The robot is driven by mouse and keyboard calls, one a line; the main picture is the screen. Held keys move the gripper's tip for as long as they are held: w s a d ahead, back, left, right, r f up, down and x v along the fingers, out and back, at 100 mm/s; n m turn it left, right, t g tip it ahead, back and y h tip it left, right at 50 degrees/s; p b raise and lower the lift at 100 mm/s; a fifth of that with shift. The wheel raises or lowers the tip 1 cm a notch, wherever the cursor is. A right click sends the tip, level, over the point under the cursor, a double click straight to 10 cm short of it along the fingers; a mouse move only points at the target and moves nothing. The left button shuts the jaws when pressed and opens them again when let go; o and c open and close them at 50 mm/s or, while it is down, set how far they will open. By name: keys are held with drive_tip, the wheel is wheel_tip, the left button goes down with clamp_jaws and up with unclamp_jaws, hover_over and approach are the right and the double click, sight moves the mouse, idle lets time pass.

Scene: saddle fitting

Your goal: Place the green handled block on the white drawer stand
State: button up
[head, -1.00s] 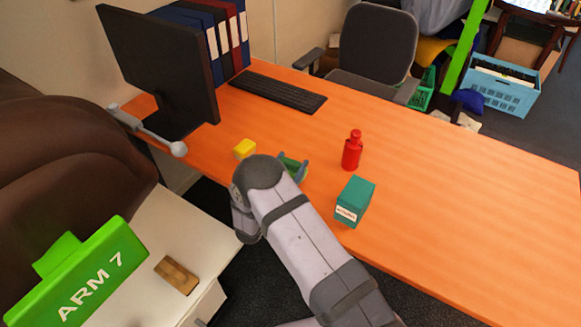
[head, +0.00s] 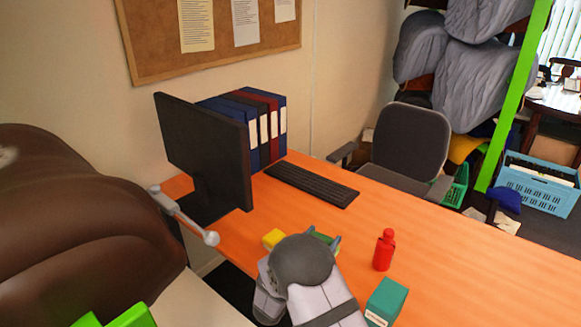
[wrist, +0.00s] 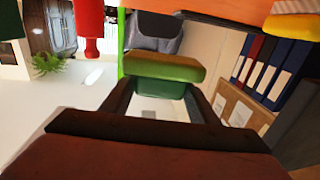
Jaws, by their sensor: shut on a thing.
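My gripper (head: 325,241) is over the orange desk, between a yellow block and a red bottle. In the wrist view my gripper (wrist: 163,92) is shut on the green handled block (wrist: 163,68), which has a yellow-green top bar and a darker green body. The white drawer stand (head: 193,306) is at the lower left of the head view, mostly cut off.
The yellow block (head: 273,238) is just left of my gripper. The red bottle (head: 384,250) and teal box (head: 386,300) stand to the right. The monitor (head: 205,150), keyboard (head: 312,184) and binders (head: 262,125) are behind.

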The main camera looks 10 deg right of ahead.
drive_tip(key=s+f+n+t+y+p, duration=0.1)
drive_tip(key=s+p, duration=0.7)
drive_tip(key=s, duration=1.1)
drive_tip(key=shift+s+a+f+n+t+y, duration=0.3)
drive_tip(key=shift+s+a+f+n+y, duration=0.1)
drive_tip(key=shift+f+y, duration=0.25)
drive_tip(key=shift+w+f, duration=0.15)
